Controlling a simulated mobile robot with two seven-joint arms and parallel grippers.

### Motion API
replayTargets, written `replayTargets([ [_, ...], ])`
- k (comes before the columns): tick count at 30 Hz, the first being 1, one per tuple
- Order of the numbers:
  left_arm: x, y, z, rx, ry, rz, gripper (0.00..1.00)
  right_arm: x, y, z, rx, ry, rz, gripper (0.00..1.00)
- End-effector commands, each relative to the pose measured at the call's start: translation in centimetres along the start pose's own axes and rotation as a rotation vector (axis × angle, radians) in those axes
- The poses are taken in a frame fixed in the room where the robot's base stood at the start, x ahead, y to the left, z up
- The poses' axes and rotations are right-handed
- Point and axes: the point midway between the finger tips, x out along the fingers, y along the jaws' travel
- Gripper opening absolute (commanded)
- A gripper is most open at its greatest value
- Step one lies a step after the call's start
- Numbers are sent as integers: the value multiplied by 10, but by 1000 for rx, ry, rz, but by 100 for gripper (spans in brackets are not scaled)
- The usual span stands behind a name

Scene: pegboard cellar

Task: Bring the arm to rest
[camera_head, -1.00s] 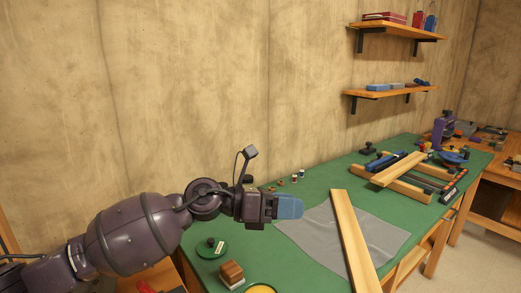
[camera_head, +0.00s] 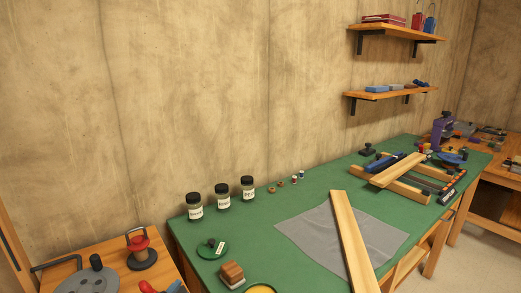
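Neither of my arms nor their grippers shows in the head view now. The green bench top (camera_head: 262,226) is in full view where an arm was before. On it lie a grey cloth (camera_head: 310,243) and a long wooden board (camera_head: 351,240) across the cloth.
Three labelled jars, one of them (camera_head: 222,197), stand at the bench's back left. A wooden block (camera_head: 232,271) and a round green tin (camera_head: 212,249) sit near the front left. Wooden boards (camera_head: 398,170) and clamps lie at the right. A side table (camera_head: 110,262) is at lower left.

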Motion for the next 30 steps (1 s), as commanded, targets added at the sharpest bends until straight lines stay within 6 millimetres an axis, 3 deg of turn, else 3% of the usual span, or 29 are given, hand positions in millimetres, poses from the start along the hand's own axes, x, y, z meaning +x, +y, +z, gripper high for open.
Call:
replayTargets([
  [3,-38,2,44,-116,-116,-25,52,-1,1,-1,-2,1,0,100],
  [9,-108,6,108,-251,-275,-87,52,-3,3,-3,-10,4,0,100],
  [15,-186,19,163,-320,-443,-147,52,-4,5,-6,-15,7,0,100],
  [18,-216,30,180,-343,-507,-158,52,-4,5,-7,-15,8,1,100],
  [24,-247,41,195,-358,-570,-160,52,-4,4,-8,-14,9,1,100],
  [30,-249,42,197,-359,-575,-160,52,-4,3,-8,-6,10,2,100],
])
